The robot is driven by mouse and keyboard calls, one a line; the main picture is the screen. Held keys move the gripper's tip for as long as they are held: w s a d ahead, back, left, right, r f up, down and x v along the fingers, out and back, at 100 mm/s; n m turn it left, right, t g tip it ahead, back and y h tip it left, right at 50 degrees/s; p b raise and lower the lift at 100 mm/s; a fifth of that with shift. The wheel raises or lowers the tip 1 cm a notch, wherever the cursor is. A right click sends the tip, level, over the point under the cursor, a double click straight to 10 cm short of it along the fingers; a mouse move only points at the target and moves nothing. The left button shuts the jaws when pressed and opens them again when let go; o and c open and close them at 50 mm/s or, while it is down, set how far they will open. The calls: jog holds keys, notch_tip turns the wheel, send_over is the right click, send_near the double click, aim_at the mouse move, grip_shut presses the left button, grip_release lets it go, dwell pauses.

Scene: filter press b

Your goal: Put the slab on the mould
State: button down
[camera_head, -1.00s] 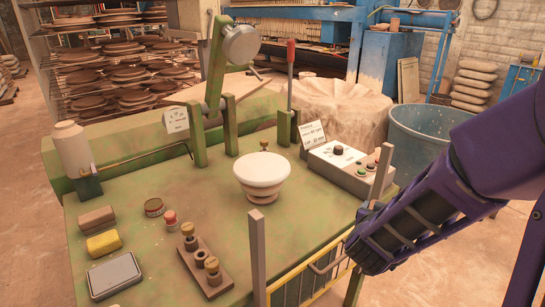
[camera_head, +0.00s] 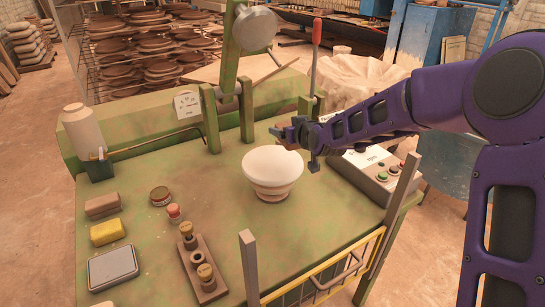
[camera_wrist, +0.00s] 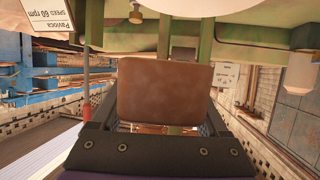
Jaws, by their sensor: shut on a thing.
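The mould (camera_head: 272,168) is a white, round, domed piece standing on the green bench top in the head view. The slab (camera_wrist: 165,92) is a flat brown block that fills the middle of the wrist view. My gripper (camera_head: 303,135) is shut on the slab and holds it above the bench, just behind and to the right of the mould. In the head view the slab is mostly hidden by my gripper. A pale rounded shape at the top edge of the wrist view may be the mould, but too little shows to tell.
A green press arm with a round grey head (camera_head: 255,27) rises behind the mould. A control box (camera_head: 373,172) stands to the right. A peg block (camera_head: 203,268), a yellow sponge (camera_head: 107,231) and a grey tin (camera_head: 113,268) lie at the front left.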

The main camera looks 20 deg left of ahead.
jog(key=r+n+g+y, duration=0.1)
jog(key=n+y, duration=0.1)
send_over(268, 157)
jog(key=shift+g, duration=0.3)
notch_tip(268, 157, down, 10)
jog(key=shift+w+a+r, duration=0.1)
jog(key=shift+w, duration=0.05)
jog(key=shift+f, duration=0.2)
grip_release()
jog(key=shift+r, duration=0.15)
jog(key=v, duration=1.2)
jog(key=shift+p, duration=0.3)
